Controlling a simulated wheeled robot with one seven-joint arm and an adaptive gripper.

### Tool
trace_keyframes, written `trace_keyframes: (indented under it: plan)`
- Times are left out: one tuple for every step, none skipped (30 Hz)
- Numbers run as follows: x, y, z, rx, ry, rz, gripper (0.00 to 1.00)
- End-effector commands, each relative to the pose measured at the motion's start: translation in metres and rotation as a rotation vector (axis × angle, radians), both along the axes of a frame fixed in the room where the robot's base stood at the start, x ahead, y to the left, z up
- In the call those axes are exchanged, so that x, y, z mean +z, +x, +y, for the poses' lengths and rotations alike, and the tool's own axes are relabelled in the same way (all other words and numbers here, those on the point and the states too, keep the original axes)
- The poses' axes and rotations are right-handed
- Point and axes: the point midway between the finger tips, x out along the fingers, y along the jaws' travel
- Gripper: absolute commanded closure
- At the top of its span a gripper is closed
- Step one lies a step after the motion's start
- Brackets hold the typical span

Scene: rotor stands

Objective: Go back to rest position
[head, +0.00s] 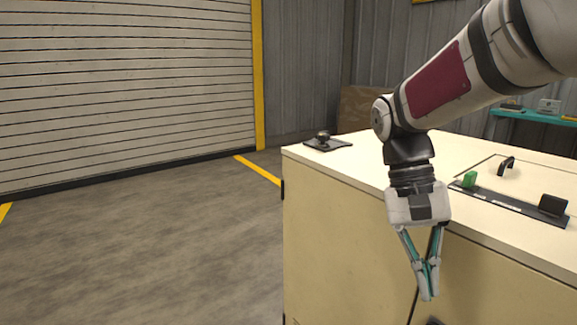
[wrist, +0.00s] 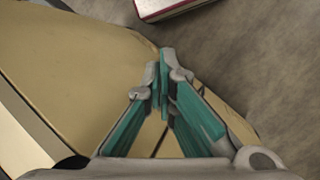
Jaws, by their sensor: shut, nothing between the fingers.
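My gripper (head: 428,290) hangs pointing down in front of the near side of a cream cabinet (head: 335,225), below the level of its top. Its teal-lined fingers are closed together with nothing between them. In the wrist view the fingertips (wrist: 165,62) also meet, over the cabinet's tan side and the grey floor. My arm reaches in from the upper right of the head view and bends down at the wrist.
On the cabinet top are a dark plate with a round knob (head: 325,141), a dark rail (head: 510,204) with a green block (head: 469,179), and a black handle (head: 507,164). A red-edged object (wrist: 170,8) shows in the wrist view. Floor at left is clear.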

Motion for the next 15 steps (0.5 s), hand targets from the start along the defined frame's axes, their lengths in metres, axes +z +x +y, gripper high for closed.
trace_keyframes:
  plan:
    - [0.008,-0.017,-0.001,0.017,0.033,-0.029,1.00]
    - [0.011,-0.025,-0.001,0.029,0.051,-0.045,1.00]
    - [0.014,-0.037,-0.002,0.046,0.073,-0.066,1.00]
    - [0.017,-0.045,-0.002,0.060,0.089,-0.081,1.00]
    - [0.018,-0.054,-0.002,0.073,0.103,-0.096,1.00]
    - [0.020,-0.066,-0.002,0.092,0.122,-0.119,1.00]
    - [0.021,-0.074,-0.002,0.105,0.136,-0.135,1.00]
    - [0.022,-0.083,-0.001,0.118,0.148,-0.151,1.00]
    - [0.022,-0.095,0.000,0.139,0.163,-0.173,1.00]
    - [0.022,-0.103,0.000,0.153,0.172,-0.190,1.00]
    - [0.022,-0.111,0.000,0.167,0.181,-0.208,1.00]
    - [0.020,-0.122,0.001,0.188,0.193,-0.229,1.00]
    - [0.019,-0.130,0.002,0.200,0.200,-0.247,1.00]
    - [0.017,-0.137,0.003,0.214,0.207,-0.261,1.00]
    - [0.015,-0.146,0.004,0.231,0.213,-0.280,1.00]
